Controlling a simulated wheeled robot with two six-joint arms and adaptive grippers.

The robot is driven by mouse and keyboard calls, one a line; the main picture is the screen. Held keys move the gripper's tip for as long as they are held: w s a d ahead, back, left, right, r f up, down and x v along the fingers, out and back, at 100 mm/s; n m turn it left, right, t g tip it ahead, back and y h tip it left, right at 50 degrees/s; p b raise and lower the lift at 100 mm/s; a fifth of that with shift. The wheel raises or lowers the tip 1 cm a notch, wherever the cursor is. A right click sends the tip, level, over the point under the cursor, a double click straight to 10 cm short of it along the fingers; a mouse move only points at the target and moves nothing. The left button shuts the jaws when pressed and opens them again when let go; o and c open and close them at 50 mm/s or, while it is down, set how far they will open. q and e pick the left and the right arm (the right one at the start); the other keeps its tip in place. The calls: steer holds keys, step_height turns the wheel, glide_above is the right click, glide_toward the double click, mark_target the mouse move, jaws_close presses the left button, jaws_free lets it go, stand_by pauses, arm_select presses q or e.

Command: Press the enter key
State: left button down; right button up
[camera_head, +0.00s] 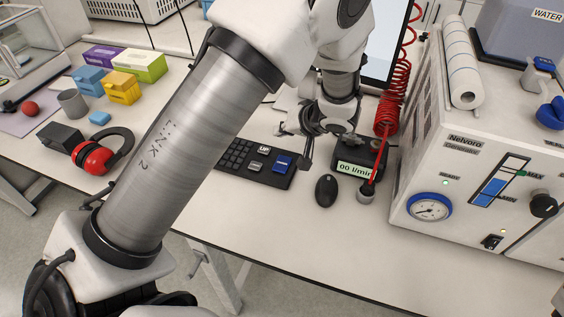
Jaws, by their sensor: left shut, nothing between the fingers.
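A black keyboard (236,158) lies on the white table in the middle of the head view. Its left end is hidden behind my arm. On its right part are a white key marked UP (263,149), another pale key (256,166) and a larger blue key (283,163); the blue key's label is too small to read. My left gripper (307,163) points down just right of the blue key, near the keyboard's right end. It is shut and empty; I cannot tell how high its tips are. My right gripper is not in view.
A black mouse (326,190) and a flow display reading 00 l/min (357,168) stand right of the keyboard. A coiled red hose (388,115) rises beside the white generator (470,185). Red headphones (95,158) lie left. The table front is clear.

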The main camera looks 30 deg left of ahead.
mark_target(284, 164)
arm_select(q)
steer(key=f, duration=0.2)
steer(key=f+b, duration=0.1)
steer(key=f, duration=0.3)
steer(key=shift+w+f, duration=0.35)
steer(key=shift+w, duration=0.05)
step_height(284, 164, down, 2)
steer(key=b, duration=0.3)
steer(key=shift+w+f, duration=0.15)
steer(key=shift+f, duration=0.05)
steer(key=shift+w+f+b, duration=0.1)
steer(key=shift+f+b, duration=0.25)
steer(key=shift+r, duration=0.15)
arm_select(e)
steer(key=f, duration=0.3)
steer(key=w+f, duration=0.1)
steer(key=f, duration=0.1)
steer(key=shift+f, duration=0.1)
arm_select(q)
steer(key=shift+f+b, duration=0.45)
steer(key=shift+b, duration=0.5)
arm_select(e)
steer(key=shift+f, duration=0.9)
